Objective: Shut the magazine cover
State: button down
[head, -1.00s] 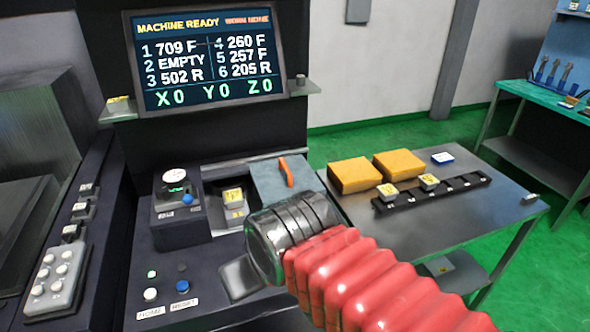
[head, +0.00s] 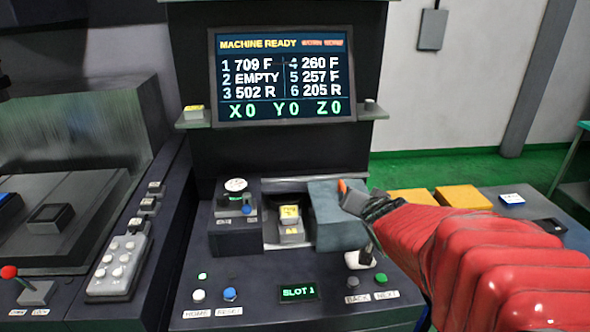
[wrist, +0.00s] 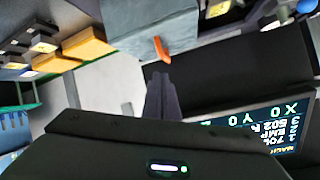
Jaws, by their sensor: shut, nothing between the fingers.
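The magazine cover (head: 326,222) is a grey-blue panel on the machine's front, standing at the right of an open bay. It also shows at the top of the wrist view (wrist: 150,18). Its orange handle (head: 342,186) also shows in the wrist view (wrist: 161,49). The open bay left of the cover shows a yellow-labelled block (head: 289,213). My gripper (head: 352,200) is at the cover's right side, close to the handle. In the wrist view its dark fingers (wrist: 160,84) are together and empty, with their tips just short of the handle; contact cannot be told.
A screen (head: 283,75) stands above the bay. Yellow blocks (head: 463,197) sit on the side table at right. A small dial unit (head: 235,215) stands left of the bay.

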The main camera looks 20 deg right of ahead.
jog(key=d+f+m+t+y, duration=0.4)
jog(key=d+f+m+t, duration=0.1)
jog(key=d, duration=0.5)
jog(key=shift+f+m+t, duration=0.4)
jog(key=shift+m, duration=0.4)
jog(key=w, duration=0.9)
jog(key=shift+w+d+f, duration=0.1)
jog(key=shift+w+f, duration=0.1)
jog(key=shift+w+a+f, duration=0.15)
jog(key=shift+w+a, duration=0.15)
jog(key=shift+a, duration=0.3)
jog(key=shift+w+a+f, duration=0.1)
jog(key=shift+w+a, duration=0.15)
jog(key=shift+a, duration=0.3)
jog(key=shift+w+a+f, duration=0.15)
jog(key=shift+w+a, duration=0.05)
jog(key=shift+a, duration=0.55)
jog(key=shift+a, duration=0.1)
